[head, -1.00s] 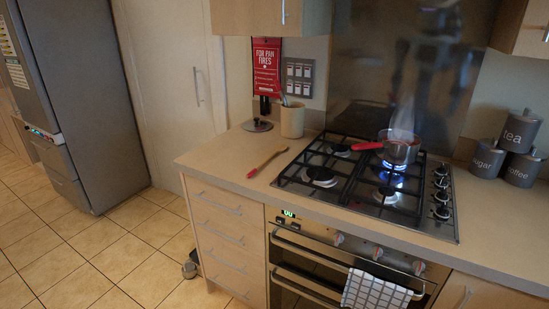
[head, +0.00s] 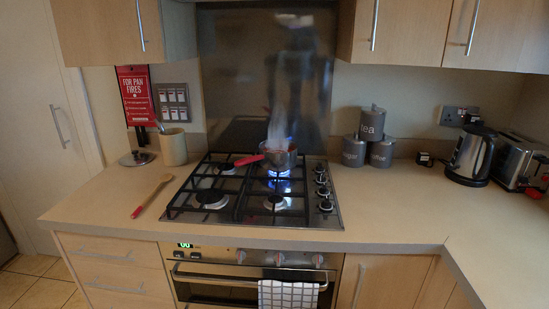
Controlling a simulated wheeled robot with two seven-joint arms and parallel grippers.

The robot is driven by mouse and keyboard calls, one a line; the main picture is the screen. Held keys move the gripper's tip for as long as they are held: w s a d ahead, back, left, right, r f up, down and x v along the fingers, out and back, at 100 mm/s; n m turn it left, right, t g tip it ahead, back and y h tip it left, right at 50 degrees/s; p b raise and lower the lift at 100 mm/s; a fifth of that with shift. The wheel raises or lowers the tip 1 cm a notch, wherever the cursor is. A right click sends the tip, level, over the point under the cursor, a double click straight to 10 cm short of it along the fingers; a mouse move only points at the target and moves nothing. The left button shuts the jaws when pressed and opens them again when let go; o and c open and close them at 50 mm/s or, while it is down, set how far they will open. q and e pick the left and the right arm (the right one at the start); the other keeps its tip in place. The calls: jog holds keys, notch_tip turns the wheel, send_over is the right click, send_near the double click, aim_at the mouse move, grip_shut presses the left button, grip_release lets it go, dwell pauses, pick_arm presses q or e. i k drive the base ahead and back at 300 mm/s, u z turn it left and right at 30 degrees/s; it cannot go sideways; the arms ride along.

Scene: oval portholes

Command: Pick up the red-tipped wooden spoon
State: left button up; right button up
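The red-tipped wooden spoon (head: 151,196) lies on the worktop to the left of the gas hob. Its red tip points toward the worktop's front edge and its wooden end points back and right. Nothing covers it. Neither of my grippers shows in the head view.
A steaming pan with a red handle (head: 278,157) stands over a lit blue flame on the hob (head: 225,217). Behind the spoon are a utensil pot (head: 173,148) and a lid (head: 137,158). A towel (head: 288,294) hangs on the oven. The right worktop (head: 400,210) is clear in front.

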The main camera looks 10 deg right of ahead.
aim_at(165, 178)
jog(key=u, duration=0.5)
jog(key=i, duration=1)
jog(key=z, duration=0.15)
